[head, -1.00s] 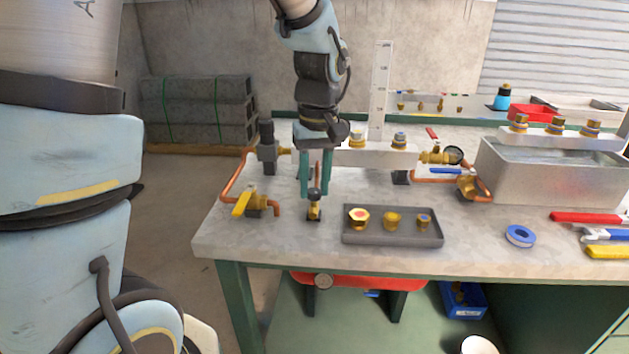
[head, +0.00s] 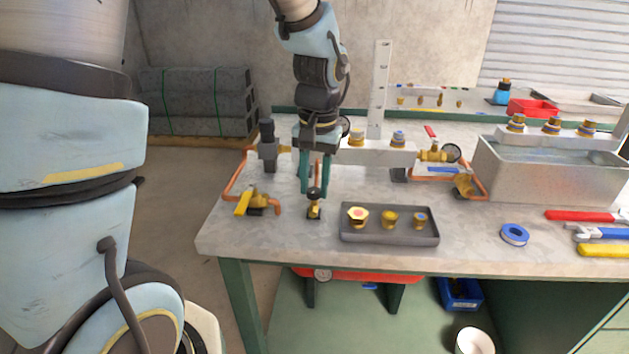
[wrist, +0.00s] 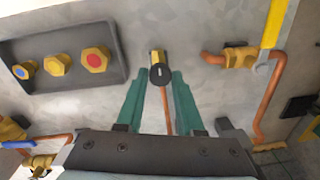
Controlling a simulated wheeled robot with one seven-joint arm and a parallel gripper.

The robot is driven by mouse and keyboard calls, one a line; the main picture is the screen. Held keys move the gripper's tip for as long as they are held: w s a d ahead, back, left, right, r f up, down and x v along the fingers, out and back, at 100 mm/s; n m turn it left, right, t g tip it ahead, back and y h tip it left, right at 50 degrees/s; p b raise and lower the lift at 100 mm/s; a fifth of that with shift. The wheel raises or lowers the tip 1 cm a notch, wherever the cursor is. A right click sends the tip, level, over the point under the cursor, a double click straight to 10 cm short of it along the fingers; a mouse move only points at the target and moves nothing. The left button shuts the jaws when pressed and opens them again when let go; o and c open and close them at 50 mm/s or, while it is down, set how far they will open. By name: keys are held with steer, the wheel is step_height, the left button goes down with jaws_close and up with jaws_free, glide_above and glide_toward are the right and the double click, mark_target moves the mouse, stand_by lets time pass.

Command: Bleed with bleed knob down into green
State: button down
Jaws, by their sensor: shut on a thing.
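The bleed knob (head: 314,194) is a small dark round knob on a brass valve (head: 314,211) near the front left of the bench. My gripper (head: 315,190) points down over it with its green fingers shut on the knob. In the wrist view my gripper (wrist: 161,74) has its fingertips at both sides of the knob (wrist: 157,71), which shows a pale mark on its dark face. A round gauge (head: 345,126) sits partly hidden behind my wrist, and another gauge (head: 452,153) stands at the right of the manifold. I cannot read either dial or see a green band.
A grey tray (head: 390,238) with several brass fittings lies right of the valve. A yellow-handled valve (head: 244,203) and copper pipe stand to the left. A metal tank (head: 560,172), blue tape roll (head: 515,235) and wrenches (head: 585,216) are at the right.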

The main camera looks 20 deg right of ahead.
mark_target(317, 190)
stand_by(0.4)
steer(key=c, duration=0.5)
jaws_free()
steer(key=shift+c, duration=0.2)
step_height(317, 190, up, 11)
steer(key=shift+d+b, duration=0.2)
steer(key=shift+b, duration=0.25)
steer(key=shift+s+f, duration=0.1)
steer(key=a+f+n, duration=0.3)
steer(key=a+f, duration=0.2)
steer(key=a, duration=0.7)
steer(key=w+a+f+n+t, duration=0.1)
steer(key=a+f+n, duration=0.2)
steer(key=a, duration=1)
step_height(317, 190, down, 2)
steer(key=shift+w+a+f+h, duration=0.15)
steer(key=shift+w+a+h, duration=0.15)
